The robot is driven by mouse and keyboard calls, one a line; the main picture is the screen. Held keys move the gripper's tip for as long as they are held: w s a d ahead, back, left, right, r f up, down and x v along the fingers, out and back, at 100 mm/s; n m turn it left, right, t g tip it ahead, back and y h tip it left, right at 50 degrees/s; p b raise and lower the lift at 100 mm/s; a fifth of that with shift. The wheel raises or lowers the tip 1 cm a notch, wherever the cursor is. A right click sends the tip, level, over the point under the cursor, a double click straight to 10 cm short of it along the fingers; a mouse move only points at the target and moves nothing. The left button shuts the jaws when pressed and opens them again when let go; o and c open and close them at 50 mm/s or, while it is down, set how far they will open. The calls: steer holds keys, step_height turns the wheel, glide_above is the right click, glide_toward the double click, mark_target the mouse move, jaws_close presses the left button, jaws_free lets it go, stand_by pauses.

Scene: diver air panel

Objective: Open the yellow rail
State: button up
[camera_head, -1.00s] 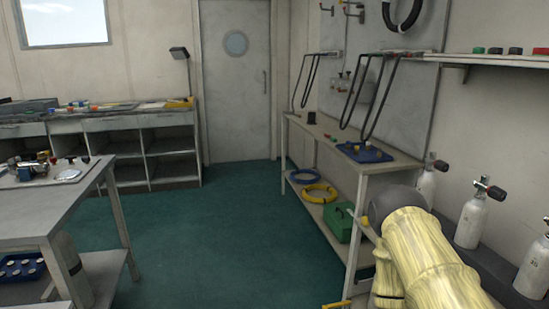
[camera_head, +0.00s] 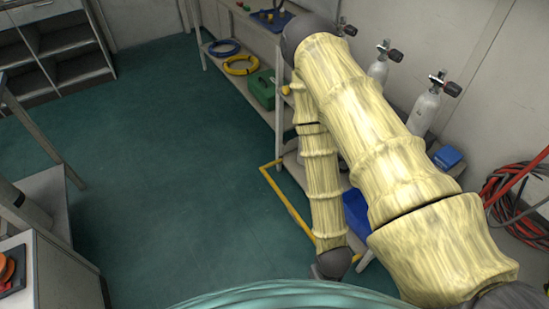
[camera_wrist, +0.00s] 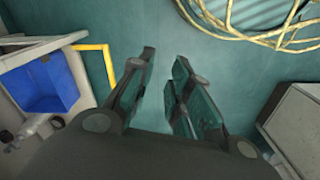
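The yellow rail (camera_head: 287,203) is a thin bar low in front of the cylinder rack, running from near the bench's end toward my wrist. Part of it is hidden behind my arm. In the wrist view the yellow rail (camera_wrist: 108,68) shows as a bent bar at the upper left, beside the blue bin. My gripper (camera_wrist: 165,60) is open and empty over the teal floor, to the right of the rail and apart from it in the picture. The head view does not clearly show my fingers.
A blue bin (camera_wrist: 42,84) sits just left of the rail. A coiled hose (camera_wrist: 270,30) lies at the upper right, above a grey cabinet (camera_wrist: 298,125). White cylinders (camera_head: 424,108) stand along the wall. Open floor (camera_head: 170,150) lies left of the rail.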

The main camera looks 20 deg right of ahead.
steer(key=w+d+f+m+t+h+b, duration=0.1)
steer(key=w+f+m+t+h+b, duration=0.3)
steer(key=w+f+m+b, duration=0.4)
steer(key=w+f+m+t+h+b, duration=0.4)
steer(key=w+f+m+b, duration=0.5)
steer(key=w+f+b, duration=1)
steer(key=w+d+f+m+t+h+b, duration=0.1)
steer(key=w+f+m+t+h+b, duration=0.3)
steer(key=w+f+b, duration=1)
steer(key=shift+d+f+m+h+b, duration=0.15)
steer(key=shift+f+m+h+b, duration=0.35)
steer(key=shift+f+m+b, duration=0.95)
steer(key=shift+d+f+m+h+b, duration=0.15)
steer(key=shift+f+m+h+b, duration=0.5)
steer(key=shift+f+b, duration=1.3)
steer(key=m+h+b, duration=0.1)
steer(key=m+b, duration=0.1)
steer(key=b, duration=0.1)
steer(key=shift+w, duration=0.1)
steer(key=b+x, duration=0.5)
steer(key=x, duration=0.4)
steer(key=shift+w+d, duration=0.15)
steer(key=shift+d, duration=0.15)
steer(key=shift+w+d+r+b, duration=0.15)
steer(key=shift+w+d+b, duration=0.15)
steer(key=shift+d+b, duration=0.15)
jaws_close()
